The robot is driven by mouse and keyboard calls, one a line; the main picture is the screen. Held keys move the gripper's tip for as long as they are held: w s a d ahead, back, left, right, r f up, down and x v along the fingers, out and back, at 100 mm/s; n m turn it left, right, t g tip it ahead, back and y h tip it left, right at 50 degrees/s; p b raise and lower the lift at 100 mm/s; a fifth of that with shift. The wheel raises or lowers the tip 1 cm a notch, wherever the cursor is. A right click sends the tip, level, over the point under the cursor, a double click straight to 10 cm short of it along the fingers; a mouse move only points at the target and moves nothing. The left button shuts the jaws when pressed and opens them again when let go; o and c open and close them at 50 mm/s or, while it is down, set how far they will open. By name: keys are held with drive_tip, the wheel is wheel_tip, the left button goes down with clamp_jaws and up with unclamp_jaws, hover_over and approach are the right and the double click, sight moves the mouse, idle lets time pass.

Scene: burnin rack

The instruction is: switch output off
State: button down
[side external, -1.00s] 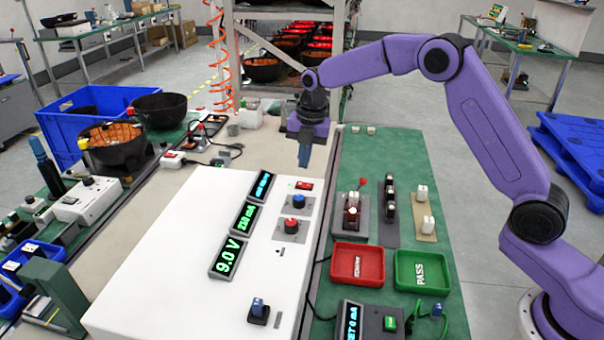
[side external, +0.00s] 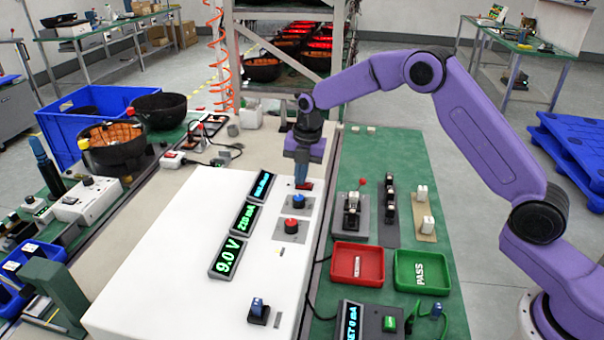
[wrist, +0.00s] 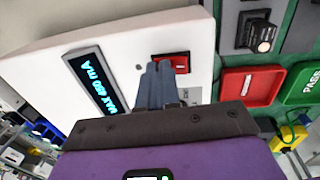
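The white power supply box (side external: 170,255) has lit displays; one reads 9.0 V (side external: 229,256), and the farthest reads MAX 480 mA in the wrist view (wrist: 95,84). A red rocker switch (side external: 306,186) sits at its far right end, beyond a blue knob (side external: 298,201) and a red knob (side external: 291,226). It also shows in the wrist view (wrist: 182,62), partly hidden behind my fingers. My gripper (side external: 301,183) points down with its blue-grey fingers together and nothing seen between them. The fingertips are at the switch; I cannot tell whether they touch it.
A red tray (side external: 371,279) and a green PASS tray (side external: 449,277) lie right of the box on the green mat. Small fixtures (side external: 390,215) stand behind them. A blue-topped switch (side external: 258,310) sits at the box's near end. The box's left top is clear.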

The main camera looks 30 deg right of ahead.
sight(308, 184)
drive_tip(key=shift+s+f, duration=0.2)
drive_tip(key=shift+f, duration=0.05)
drive_tip(key=shift+s+d+r, duration=0.1)
drive_tip(key=shift+s+d, duration=0.4)
drive_tip(key=shift+d, duration=0.1)
drive_tip(key=shift+r, duration=0.55)
wheel_tip(308, 184, up, 13)
drive_tip(key=s+d, duration=0.1)
drive_tip(key=shift+w+a+r, duration=0.15)
drive_tip(key=shift+w+a, duration=0.25)
drive_tip(key=shift+w, duration=0.1)
